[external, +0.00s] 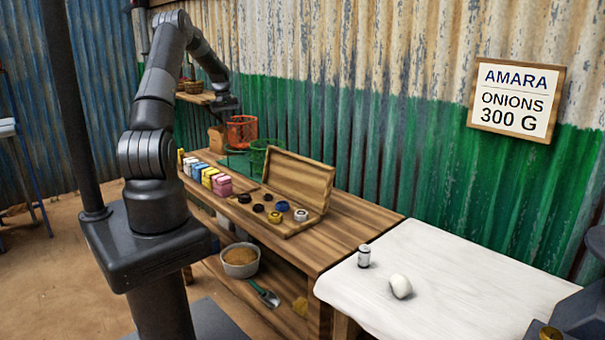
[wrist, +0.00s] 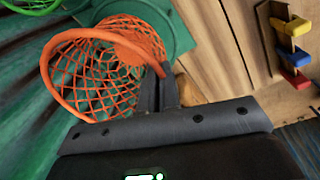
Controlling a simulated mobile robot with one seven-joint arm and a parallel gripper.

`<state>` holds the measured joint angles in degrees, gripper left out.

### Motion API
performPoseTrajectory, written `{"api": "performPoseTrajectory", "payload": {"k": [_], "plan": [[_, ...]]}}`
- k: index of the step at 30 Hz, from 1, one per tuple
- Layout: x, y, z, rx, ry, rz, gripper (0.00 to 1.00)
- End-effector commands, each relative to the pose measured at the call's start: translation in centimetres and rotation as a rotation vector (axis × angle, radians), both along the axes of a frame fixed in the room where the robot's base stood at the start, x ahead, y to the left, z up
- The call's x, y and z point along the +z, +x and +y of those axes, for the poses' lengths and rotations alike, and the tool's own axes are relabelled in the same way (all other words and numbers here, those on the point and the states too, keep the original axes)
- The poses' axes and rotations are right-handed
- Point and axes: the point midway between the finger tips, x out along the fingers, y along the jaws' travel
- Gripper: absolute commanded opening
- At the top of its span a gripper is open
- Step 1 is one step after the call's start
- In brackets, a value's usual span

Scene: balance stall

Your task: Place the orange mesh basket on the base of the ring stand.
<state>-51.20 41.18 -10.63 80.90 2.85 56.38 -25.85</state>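The orange mesh basket (external: 241,132) is at the far end of the wooden bench, and its open rim faces the camera in the wrist view (wrist: 104,24). My gripper (wrist: 159,88) has its two dark fingers close together at the basket's rim, with the rim between them. In the external view my gripper (external: 230,106) is just above the basket. A flat green piece (wrist: 178,22), apparently the ring stand's base, lies behind the basket; it also shows in the external view (external: 234,162). I cannot make out the stand's rod or ring, or whether basket and base touch.
A green mesh basket (external: 262,154) stands close on the right. An open wooden weight box (external: 300,180) and several coloured packets (external: 208,176) occupy the bench nearby. The corrugated wall (external: 330,130) runs close behind. A white-topped table (external: 440,280) is at the right.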

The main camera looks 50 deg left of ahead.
Motion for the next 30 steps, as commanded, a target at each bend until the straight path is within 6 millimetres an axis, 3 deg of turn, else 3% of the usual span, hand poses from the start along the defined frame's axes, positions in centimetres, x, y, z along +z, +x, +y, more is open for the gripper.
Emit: {"api": "performPoseTrajectory", "payload": {"k": [3,16,27,30], "plan": [[-2.1,0.0,-0.1,0.0,-0.002,0.001,0.0],[-6.7,0.0,0.0,0.0,0.0,-0.001,0.0],[-7.2,0.1,-0.1,-0.002,0.0,0.0,0.0],[-7.1,0.1,-0.1,-0.002,0.0,-0.001,0.11]]}}
